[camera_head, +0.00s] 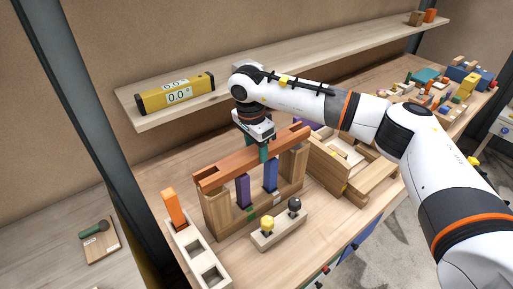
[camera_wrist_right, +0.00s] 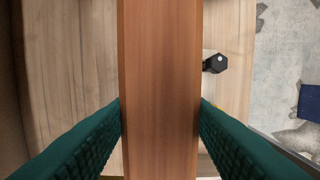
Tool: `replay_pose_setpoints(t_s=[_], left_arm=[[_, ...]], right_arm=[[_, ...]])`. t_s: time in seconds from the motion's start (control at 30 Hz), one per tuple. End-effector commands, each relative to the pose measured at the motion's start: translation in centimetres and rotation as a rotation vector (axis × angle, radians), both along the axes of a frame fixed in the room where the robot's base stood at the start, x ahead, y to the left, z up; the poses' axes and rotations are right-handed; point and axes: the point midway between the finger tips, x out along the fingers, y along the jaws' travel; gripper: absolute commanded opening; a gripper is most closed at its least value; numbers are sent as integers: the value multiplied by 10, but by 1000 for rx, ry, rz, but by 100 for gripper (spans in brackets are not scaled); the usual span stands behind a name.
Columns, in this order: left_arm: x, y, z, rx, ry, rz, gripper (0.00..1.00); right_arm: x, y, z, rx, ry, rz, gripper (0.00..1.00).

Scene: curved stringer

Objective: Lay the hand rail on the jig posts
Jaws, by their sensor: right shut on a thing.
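The hand rail (camera_head: 232,169) is a long reddish-brown wooden bar. My right gripper (camera_head: 264,152) points down and is shut on it, right of its middle. In the right wrist view the rail (camera_wrist_right: 160,70) runs straight between the two green fingers, which touch both its sides. The jig is a light wooden frame with a left post (camera_head: 216,213) and a right post (camera_head: 293,168). The rail spans above both posts, roughly in line with them. I cannot tell whether it touches their tops. My left gripper is not in view.
A purple upright (camera_head: 243,191) and a blue upright (camera_head: 270,175) stand between the posts. In front is a block with yellow and black knobs (camera_head: 278,232). An orange stick (camera_head: 173,209) stands in a holed block at left. A wooden tray (camera_head: 340,160) is at right.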

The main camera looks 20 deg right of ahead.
Motion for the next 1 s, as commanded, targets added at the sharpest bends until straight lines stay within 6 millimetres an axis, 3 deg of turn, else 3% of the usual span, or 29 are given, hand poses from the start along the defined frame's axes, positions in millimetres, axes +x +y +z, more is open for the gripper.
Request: replay_pose_setpoints(t_s=[1.0], left_arm=[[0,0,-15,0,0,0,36]], right_arm=[[0,0,-19,-1,-1,-1,12]])
